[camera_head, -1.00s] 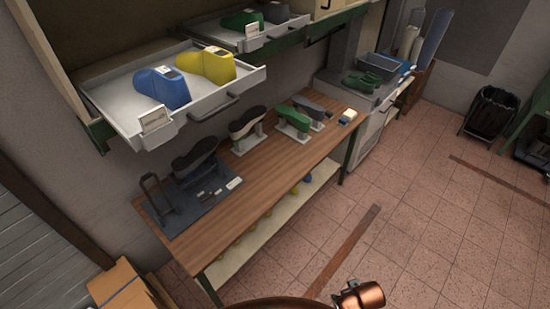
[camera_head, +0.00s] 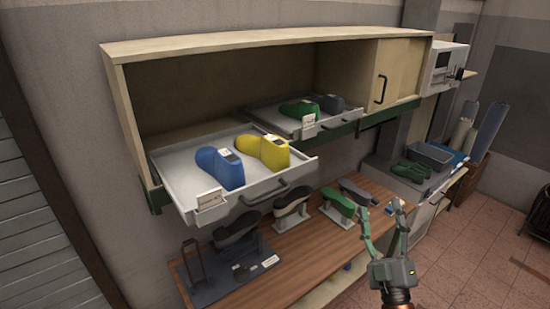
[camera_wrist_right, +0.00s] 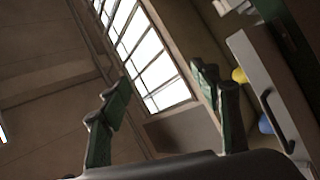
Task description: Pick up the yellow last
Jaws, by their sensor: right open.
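The yellow last (camera_head: 262,151) lies in the open left drawer (camera_head: 182,178) of the wall cabinet, beside a blue last (camera_head: 219,168). In the right wrist view a bit of yellow (camera_wrist_right: 239,75) and a bit of blue (camera_wrist_right: 265,124) show at the edge of a drawer front (camera_wrist_right: 262,85). My right gripper (camera_head: 382,207) is open and empty, pointing up, in front of the workbench and to the right of and below the drawer. It is well apart from the yellow last. Its two fingers also show in the right wrist view (camera_wrist_right: 160,110). My left gripper is out of view.
A second open drawer (camera_head: 300,125) holds a green last (camera_head: 298,109) and a dark one. Below, the wooden workbench (camera_head: 313,245) carries several lasts on stands. The left drawer's handle (camera_head: 268,193) sticks out toward me.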

